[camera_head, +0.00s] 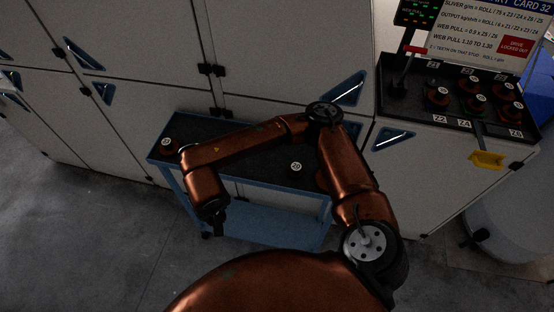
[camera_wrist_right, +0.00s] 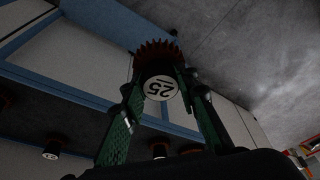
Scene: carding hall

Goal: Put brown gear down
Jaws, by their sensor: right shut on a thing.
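My right gripper (camera_wrist_right: 162,84) is shut on a brown gear (camera_wrist_right: 158,52) in the right wrist view. The gear has reddish-brown teeth and a dark hub, with a white label reading 25 upside down between the green fingers. In the head view my right gripper (camera_head: 217,225) hangs in front of the near side of the blue cart (camera_head: 262,225), by its left half. The held gear cannot be made out there. My left gripper is not in view.
The cart's dark top holds a gear (camera_head: 167,146) at its left end and one (camera_head: 296,167) near its right end; my arm covers part of the top. A machine panel (camera_head: 455,105) with several gears and a yellow-handled part (camera_head: 487,159) stands at right. Grey floor lies in front.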

